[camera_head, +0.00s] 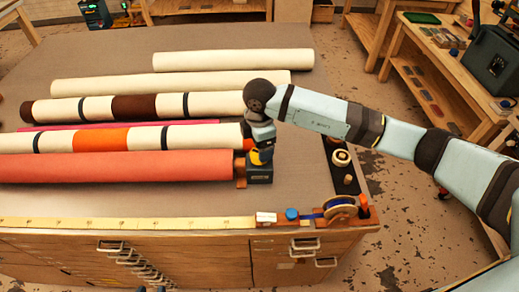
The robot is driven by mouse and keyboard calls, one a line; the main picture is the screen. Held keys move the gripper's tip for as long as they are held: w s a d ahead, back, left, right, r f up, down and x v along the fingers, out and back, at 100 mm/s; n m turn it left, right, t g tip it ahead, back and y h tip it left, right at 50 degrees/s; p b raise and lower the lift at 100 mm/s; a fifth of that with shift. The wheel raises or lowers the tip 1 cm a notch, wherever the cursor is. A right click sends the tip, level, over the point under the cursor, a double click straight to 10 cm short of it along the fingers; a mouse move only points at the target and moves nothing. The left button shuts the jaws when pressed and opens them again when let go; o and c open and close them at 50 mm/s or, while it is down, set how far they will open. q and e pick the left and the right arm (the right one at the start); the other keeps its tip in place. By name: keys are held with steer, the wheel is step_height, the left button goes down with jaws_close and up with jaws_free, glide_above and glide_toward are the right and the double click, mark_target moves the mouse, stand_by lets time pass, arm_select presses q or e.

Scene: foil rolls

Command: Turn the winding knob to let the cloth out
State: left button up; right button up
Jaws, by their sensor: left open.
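A coral cloth roll (120,167) lies across the table, with a wooden piece (240,172) at its right end. My right arm comes in from the right, and its hand (260,166) is over that end. The hand covers this area, so I cannot make out a winding knob there, nor whether the fingers touch anything. The right fingers cannot be told apart. Only dark tips of my left gripper (152,288) show at the bottom edge, apart and empty, below the table front and away from the rolls.
Several cream rolls lie behind, including a striped one (135,107) and an orange-banded one (100,140). A yellow measuring strip (130,223) runs along the front edge. A blue-topped item (291,214) and a reel (340,207) stand at the front right corner. Drawers are below.

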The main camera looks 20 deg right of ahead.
steer(key=shift+f+p, duration=0.35)
steer(key=shift+f, duration=1.9)
steer(key=shift+c, duration=0.2)
steer(key=c, duration=0.9)
